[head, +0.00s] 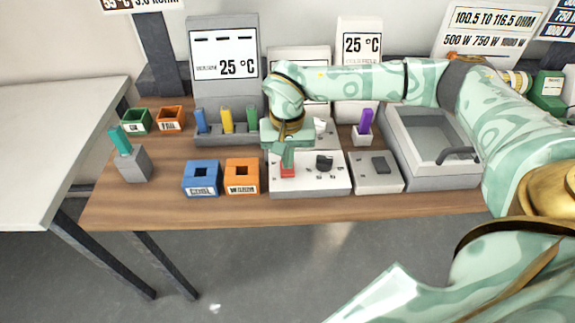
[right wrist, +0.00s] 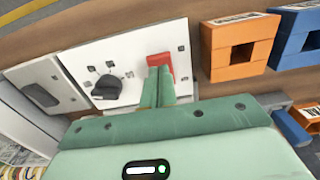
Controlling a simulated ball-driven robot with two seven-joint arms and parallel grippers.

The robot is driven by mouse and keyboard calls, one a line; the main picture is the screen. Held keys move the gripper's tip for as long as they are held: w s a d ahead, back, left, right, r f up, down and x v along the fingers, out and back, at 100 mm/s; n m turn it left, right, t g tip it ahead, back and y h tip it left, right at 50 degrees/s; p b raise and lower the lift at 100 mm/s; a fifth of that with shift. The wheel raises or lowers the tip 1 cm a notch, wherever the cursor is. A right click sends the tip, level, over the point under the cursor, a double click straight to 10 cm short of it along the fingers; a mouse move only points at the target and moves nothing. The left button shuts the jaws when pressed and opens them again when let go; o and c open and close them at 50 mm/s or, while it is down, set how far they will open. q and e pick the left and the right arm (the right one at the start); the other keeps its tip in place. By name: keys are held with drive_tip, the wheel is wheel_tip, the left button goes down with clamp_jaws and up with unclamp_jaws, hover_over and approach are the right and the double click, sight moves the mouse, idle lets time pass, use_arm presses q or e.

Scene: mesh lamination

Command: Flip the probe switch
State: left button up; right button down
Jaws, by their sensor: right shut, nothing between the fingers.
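A white control panel (head: 318,186) stands near the front edge of the wooden table and carries a red switch (head: 288,173) and a black knob (head: 324,162). In the right wrist view the red switch (right wrist: 163,60) stands out from the panel face (right wrist: 130,48), with the black knob (right wrist: 107,88) left of it. I cannot read a label naming the probe switch. My right gripper (head: 286,161) points down at the red switch, fingers shut and empty. In the right wrist view its fingertips (right wrist: 158,74) overlap the switch's edge; contact is unclear. My left gripper is out of view.
Blue (head: 201,178) and orange (head: 242,176) square holders sit left of the panel. A grey box with a flat button (head: 378,165) and a grey basin with a handle (head: 440,140) stand right. A rack with coloured sticks (head: 226,126) is behind. Bare wood lies front left.

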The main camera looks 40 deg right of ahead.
sight(288, 172)
drive_tip(key=shift+f+b, duration=0.35)
drive_tip(key=shift+f, duration=0.6)
idle(0.5)
wheel_tip(288, 172, up, 7)
drive_tip(key=p, duration=0.7)
drive_tip(key=shift+r, duration=0.15)
